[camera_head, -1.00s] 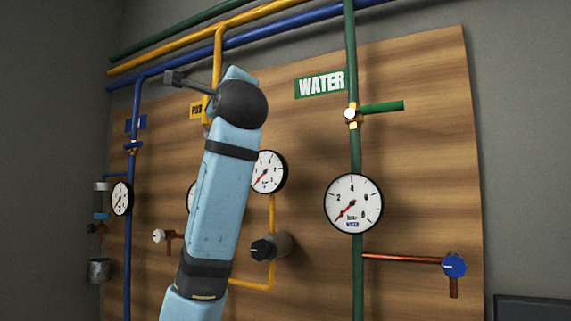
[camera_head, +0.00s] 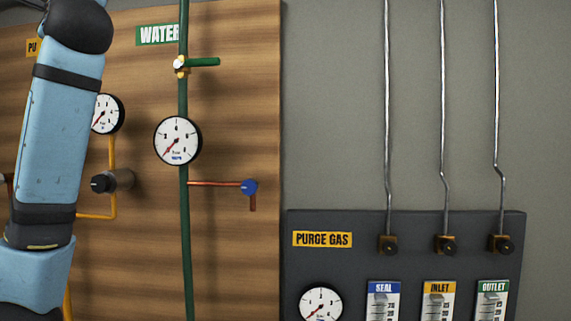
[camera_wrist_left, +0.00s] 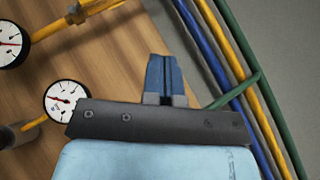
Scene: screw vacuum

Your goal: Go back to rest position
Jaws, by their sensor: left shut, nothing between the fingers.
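My left gripper (camera_wrist_left: 164,64) shows in the left wrist view. Its two fingers are together with nothing between them. They are in front of the wooden panel (camera_wrist_left: 120,60), beside the blue, yellow and green pipes. In the head view my left arm stands raised at the left edge, and its gripper is out of the picture. The arm hides part of the panel there. My right gripper is in neither view.
The wooden panel (camera_head: 240,120) carries a WATER label (camera_head: 155,35), a green pipe (camera_head: 184,230), a gauge (camera_head: 177,140) and a blue-handled tap (camera_head: 249,187). A grey PURGE GAS panel (camera_head: 400,225) with thin metal pipes stands at right.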

